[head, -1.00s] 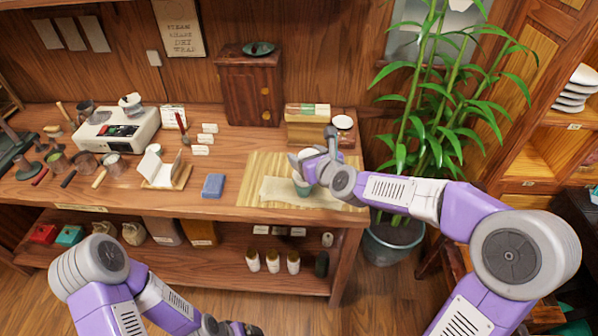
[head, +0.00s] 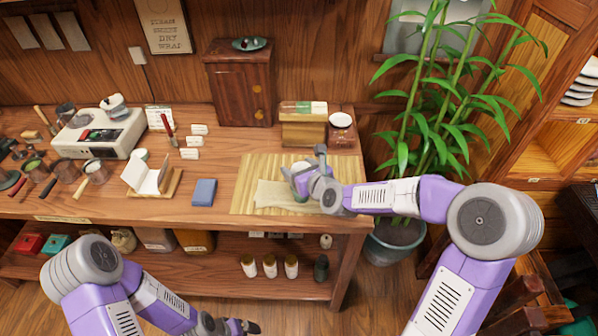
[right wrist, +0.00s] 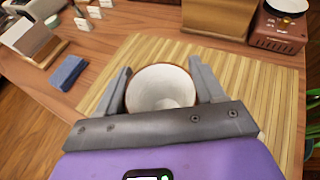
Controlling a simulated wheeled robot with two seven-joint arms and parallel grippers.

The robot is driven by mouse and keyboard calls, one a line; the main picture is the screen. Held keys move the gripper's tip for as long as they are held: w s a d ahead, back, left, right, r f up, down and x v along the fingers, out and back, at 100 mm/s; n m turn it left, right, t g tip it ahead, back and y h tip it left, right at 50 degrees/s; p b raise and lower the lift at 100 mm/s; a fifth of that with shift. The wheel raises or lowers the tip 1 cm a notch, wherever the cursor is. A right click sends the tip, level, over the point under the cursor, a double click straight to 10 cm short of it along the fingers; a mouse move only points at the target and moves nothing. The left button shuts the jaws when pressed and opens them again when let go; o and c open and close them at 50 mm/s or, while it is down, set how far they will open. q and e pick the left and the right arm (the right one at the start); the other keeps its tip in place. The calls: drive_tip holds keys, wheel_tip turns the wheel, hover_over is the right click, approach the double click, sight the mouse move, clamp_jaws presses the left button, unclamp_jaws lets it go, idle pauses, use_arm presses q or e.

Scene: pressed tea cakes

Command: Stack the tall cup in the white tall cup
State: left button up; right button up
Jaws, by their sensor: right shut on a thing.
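A cup with a white inside and a thin brown rim (right wrist: 162,88) sits between the fingers of my right gripper (right wrist: 165,92) in the right wrist view, mouth toward the camera. In the head view my right gripper (head: 300,180) is over the cloth on the bamboo mat, shut on this cup. A pale rim and a greenish lower part (head: 300,197) show there; I cannot tell whether they belong to one cup or two. The gripper hides most of it. My left gripper (head: 246,326) is low at the bottom edge, away from the table; its jaw opening is unclear.
The bamboo mat (head: 246,188) carries a pale cloth (head: 272,196). Behind stand a box (head: 302,130) and a small scale-like device (head: 341,137) with a white dish. A potted plant (head: 415,140) stands at the right.

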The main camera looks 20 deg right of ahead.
drive_tip(key=shift+f, duration=0.25)
drive_tip(key=shift+w+f+b, duration=0.1)
drive_tip(key=shift+f+b, duration=0.15)
drive_tip(key=shift+b, duration=0.1)
drive_tip(key=o, duration=1.2)
drive_tip(key=shift+r, duration=0.1)
drive_tip(key=shift+r+p, duration=0.4)
drive_tip(key=shift+p, duration=0.2)
drive_tip(key=p+v, duration=0.3)
drive_tip(key=v, duration=0.9)
drive_tip(key=shift+f, duration=0.25)
